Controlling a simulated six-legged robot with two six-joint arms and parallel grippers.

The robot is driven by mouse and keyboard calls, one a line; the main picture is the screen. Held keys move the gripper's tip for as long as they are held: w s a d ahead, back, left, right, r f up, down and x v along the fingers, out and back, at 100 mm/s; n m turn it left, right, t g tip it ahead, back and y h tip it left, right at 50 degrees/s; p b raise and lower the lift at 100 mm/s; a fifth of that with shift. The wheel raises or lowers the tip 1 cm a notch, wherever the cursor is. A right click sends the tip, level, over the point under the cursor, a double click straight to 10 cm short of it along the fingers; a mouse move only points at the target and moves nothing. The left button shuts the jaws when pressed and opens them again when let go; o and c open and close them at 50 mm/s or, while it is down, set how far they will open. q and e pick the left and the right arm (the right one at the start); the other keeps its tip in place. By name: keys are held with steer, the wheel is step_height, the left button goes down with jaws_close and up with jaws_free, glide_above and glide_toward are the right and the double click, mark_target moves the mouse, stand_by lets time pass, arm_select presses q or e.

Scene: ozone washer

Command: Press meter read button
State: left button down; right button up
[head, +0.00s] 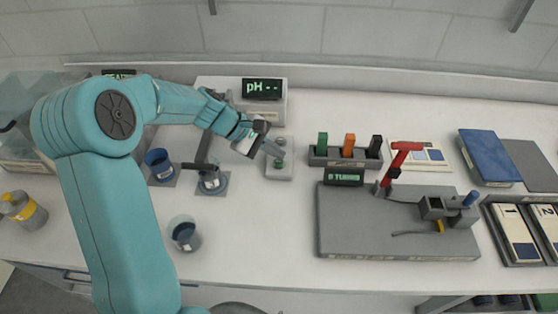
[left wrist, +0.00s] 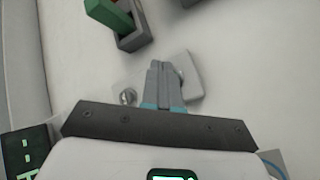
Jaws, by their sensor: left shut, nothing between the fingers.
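The pH meter (head: 262,88) stands at the back with a dark display reading "pH --". In front of it is a small pale button box (head: 280,172) with a bit of green on top, perhaps the read button. My left gripper (head: 277,152) is shut and empty, with its fingertips over this box. I cannot tell whether they touch it. In the left wrist view the shut fingers (left wrist: 165,72) cover the middle of the pale box (left wrist: 190,77), hiding the green part. My right gripper is not in view.
A rack with green, orange and black blocks (head: 347,151) stands to the right of the button box. A grey board (head: 345,230) carries a red-handled lever (head: 398,160). A blue cup (head: 158,162) and glass beakers (head: 185,236) stand to the left. The counter before the box is clear.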

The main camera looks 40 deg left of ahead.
mark_target(275, 162)
arm_select(q)
steer(key=shift+f, duration=0.2)
stand_by(0.4)
steer(key=shift+f+b, duration=0.25)
steer(key=shift+b, duration=0.15)
steer(key=shift+f+b, duration=0.4)
steer(key=shift+f, duration=0.1)
stand_by(0.4)
steer(key=shift+r, duration=0.1)
steer(key=shift+r+p, duration=0.7)
steer(key=shift+r, duration=0.1)
step_height(275, 162, up, 5)
steer(key=p, duration=0.4)
stand_by(0.5)
